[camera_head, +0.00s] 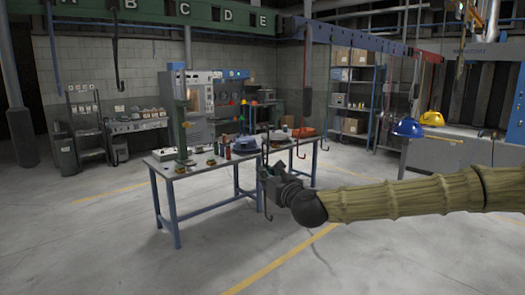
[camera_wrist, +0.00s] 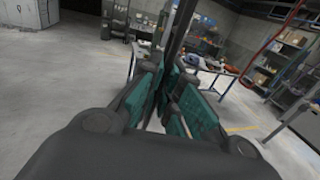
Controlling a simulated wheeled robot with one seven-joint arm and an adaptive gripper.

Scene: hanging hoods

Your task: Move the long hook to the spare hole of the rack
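My gripper (camera_head: 268,178) is out over the front of the workbench, at the end of my arm reaching in from the right. It appears shut on a long dark hook (camera_head: 267,208), a thin upright rod whose lower end curls below the fingers. In the wrist view the dark rod (camera_wrist: 181,32) runs up from between the teal finger pads (camera_wrist: 168,92). The rack seems to be the green overhead beam (camera_head: 205,14) at the upper left, lettered B, C, D, E. A dark hook (camera_head: 116,60) hangs from it near B. I cannot make out which hole is empty.
A blue-legged workbench (camera_head: 208,186) holds tools and parts behind my gripper. A blue and red rail (camera_head: 355,39) carries hanging items, including a red hook (camera_head: 301,140). Blue (camera_head: 408,128) and yellow (camera_head: 432,118) hoods hang at right. The floor in front is clear.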

